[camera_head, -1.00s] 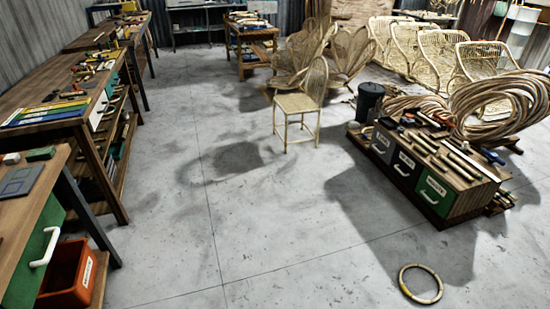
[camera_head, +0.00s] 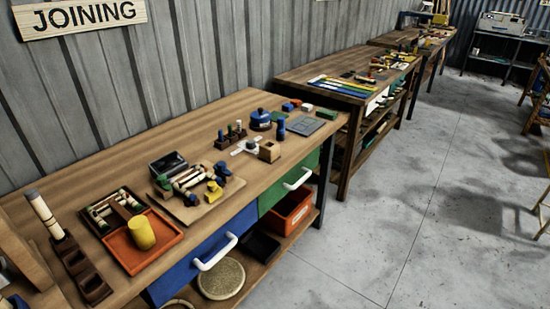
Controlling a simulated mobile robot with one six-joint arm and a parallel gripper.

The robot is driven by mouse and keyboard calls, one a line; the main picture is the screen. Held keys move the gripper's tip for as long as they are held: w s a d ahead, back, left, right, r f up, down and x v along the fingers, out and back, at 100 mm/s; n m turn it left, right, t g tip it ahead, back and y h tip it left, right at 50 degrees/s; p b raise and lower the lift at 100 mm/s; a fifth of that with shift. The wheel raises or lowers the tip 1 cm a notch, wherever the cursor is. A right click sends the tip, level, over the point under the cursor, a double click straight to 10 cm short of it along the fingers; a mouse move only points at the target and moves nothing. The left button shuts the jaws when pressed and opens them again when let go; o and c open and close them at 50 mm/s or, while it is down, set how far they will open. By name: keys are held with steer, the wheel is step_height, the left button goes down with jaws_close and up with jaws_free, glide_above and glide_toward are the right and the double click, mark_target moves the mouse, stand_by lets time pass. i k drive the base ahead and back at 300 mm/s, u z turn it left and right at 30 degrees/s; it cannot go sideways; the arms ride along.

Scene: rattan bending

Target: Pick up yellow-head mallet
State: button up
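I cannot make out a yellow-head mallet for certain. A yellow cylinder (camera_head: 141,232) stands on an orange tray (camera_head: 160,257) at the front left of the near workbench (camera_head: 213,123); I see no handle on it. Small blue and yellow tools (camera_head: 215,186) sit on a wooden board (camera_head: 190,213) to the right of the tray, too small to name. Yellow items also lie on the farther bench, too small to tell. My gripper is not in view.
A dark tray of light rods (camera_head: 113,208) lies beside the orange tray. A wooden rack (camera_head: 82,270) stands at the left. The bench has a blue drawer (camera_head: 193,262) and a green drawer (camera_head: 280,208). An orange bin (camera_head: 290,215) is below. The floor at right (camera_head: 400,215) is clear.

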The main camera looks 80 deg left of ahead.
mark_target(140, 229)
steer(key=u, duration=1.45)
steer(key=k, duration=0.1)
steer(key=u, duration=2.4)
steer(key=k, duration=0.85)
steer(key=z, duration=0.2)
steer(key=i, duration=0.85)
steer(key=u, duration=0.1)
